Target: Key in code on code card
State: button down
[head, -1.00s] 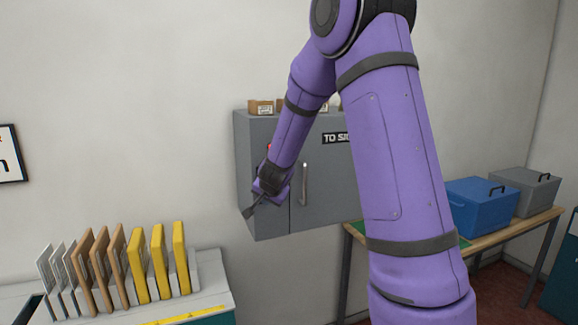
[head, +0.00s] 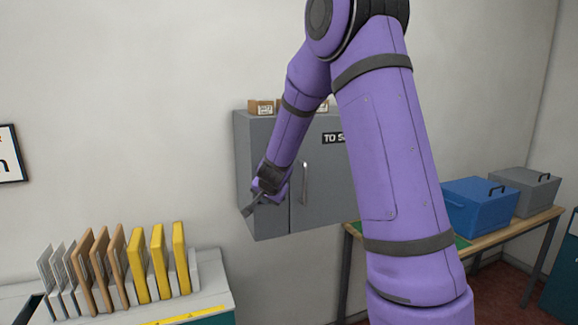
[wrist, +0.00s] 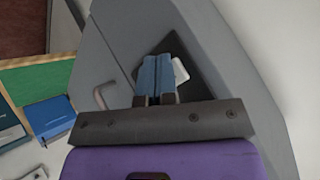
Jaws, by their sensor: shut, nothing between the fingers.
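My gripper (head: 247,211) is shut and empty, in front of the lower left part of the grey wall cabinet's front (head: 325,190). In the wrist view its closed fingers (wrist: 156,64) point at a dark panel (wrist: 200,60) on the cabinet face. A small pale patch shows just right of the fingers on that panel. I cannot tell whether the fingertips touch the panel. No keys or digits can be read, and my gripper and arm cover much of this area. I cannot make out a code card in either view.
The cabinet has a bar handle (head: 305,183) and small boxes on top (head: 262,107). Blue (head: 480,206) and grey (head: 525,192) boxes sit on the right table.

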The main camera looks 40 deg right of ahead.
jog(key=shift+s, duration=0.1)
dwell(0.6)
jog(key=shift+s+a, duration=0.1)
jog(key=shift+s, duration=0.25)
jog(key=s+a, duration=0.1)
jog(key=s, duration=0.4)
jog(key=shift+s+a, duration=0.35)
jog(key=shift+s, duration=0.05)
dwell(0.8)
